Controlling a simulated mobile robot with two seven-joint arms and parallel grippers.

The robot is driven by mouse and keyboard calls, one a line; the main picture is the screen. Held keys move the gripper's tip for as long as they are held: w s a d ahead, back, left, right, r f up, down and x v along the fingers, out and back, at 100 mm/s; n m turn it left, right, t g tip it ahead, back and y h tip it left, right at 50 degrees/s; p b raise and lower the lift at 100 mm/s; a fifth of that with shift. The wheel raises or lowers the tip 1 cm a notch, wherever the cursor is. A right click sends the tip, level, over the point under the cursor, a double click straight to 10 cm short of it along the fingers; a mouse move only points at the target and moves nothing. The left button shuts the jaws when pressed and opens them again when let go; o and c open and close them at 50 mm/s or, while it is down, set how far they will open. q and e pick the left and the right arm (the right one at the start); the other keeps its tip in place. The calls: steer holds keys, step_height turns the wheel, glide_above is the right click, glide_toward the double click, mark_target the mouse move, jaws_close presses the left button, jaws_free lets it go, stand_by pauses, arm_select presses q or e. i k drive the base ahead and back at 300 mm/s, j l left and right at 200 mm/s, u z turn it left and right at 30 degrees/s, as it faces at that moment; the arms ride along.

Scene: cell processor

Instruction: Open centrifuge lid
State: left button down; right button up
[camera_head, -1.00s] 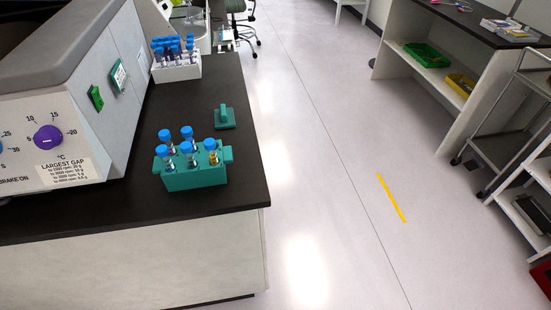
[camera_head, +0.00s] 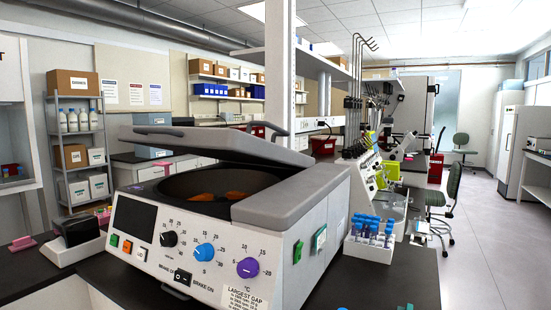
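The centrifuge (camera_head: 215,250) stands on the dark bench in the middle of the head view, its panel of knobs and switches facing me. Its grey lid (camera_head: 225,146) is raised at a low angle over the dark bowl (camera_head: 165,187). The lid's front edge is clear of the body, and orange parts (camera_head: 203,196) show in the bowl. A dark handle (camera_head: 164,131) sits at the lid's left end. Neither of my grippers is in the frame.
A white rack of blue-capped tubes (camera_head: 371,246) stands right of the centrifuge. A black device on a white base (camera_head: 75,252) and a pink item (camera_head: 22,242) are at the left. A post (camera_head: 280,65) rises behind the lid. Open floor (camera_head: 465,240) lies right.

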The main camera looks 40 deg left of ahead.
mark_target(228, 143)
steer(key=u, duration=2.15)
